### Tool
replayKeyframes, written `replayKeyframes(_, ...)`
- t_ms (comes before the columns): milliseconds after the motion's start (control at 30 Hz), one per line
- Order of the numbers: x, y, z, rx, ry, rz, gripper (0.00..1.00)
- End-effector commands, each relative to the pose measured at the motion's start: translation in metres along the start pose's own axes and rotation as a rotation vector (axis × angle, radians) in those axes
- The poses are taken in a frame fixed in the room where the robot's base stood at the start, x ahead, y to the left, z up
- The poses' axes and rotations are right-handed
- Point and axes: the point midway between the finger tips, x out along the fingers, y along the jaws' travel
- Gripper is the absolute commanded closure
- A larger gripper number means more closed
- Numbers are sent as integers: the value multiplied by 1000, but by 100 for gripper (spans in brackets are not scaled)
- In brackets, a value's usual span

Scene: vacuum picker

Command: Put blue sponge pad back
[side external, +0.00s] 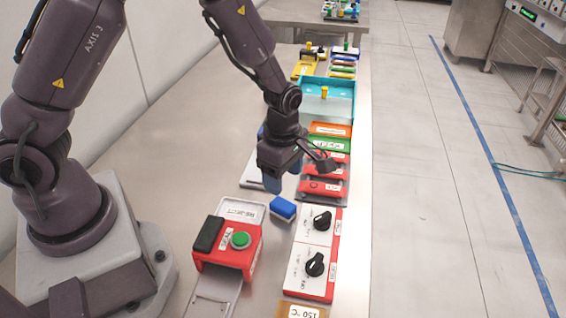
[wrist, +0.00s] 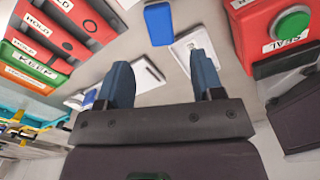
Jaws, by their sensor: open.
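The blue sponge pad (side external: 283,208) with a pale lower layer lies on the steel table, between the white labelled tray and the black-knob control panel. It also shows as a blue block in the wrist view (wrist: 159,24), beyond the fingertips and roughly midway between them. My gripper (side external: 284,178) has its blue fingers pointing down, behind and above the pad in the side view. In the wrist view the fingers (wrist: 163,72) are spread apart with nothing between them.
A red SEAL station (side external: 228,243) with a green button stands in front. The white REJECT tray (side external: 240,212) is left of the pad. The panel (side external: 314,255) with two knobs is right. Red HOLD trays (side external: 325,189), a green KEEP tray (side external: 330,144) and a teal bin (side external: 340,112) lie behind.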

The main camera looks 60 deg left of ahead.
Motion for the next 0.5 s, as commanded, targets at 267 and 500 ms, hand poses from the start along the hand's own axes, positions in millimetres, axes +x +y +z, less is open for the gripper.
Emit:
replayKeyframes(267, -29, 0, 0, 1, 0, 0, 39)
replayKeyframes(500, -58, -4, -1, 131, -41, 22, 39)
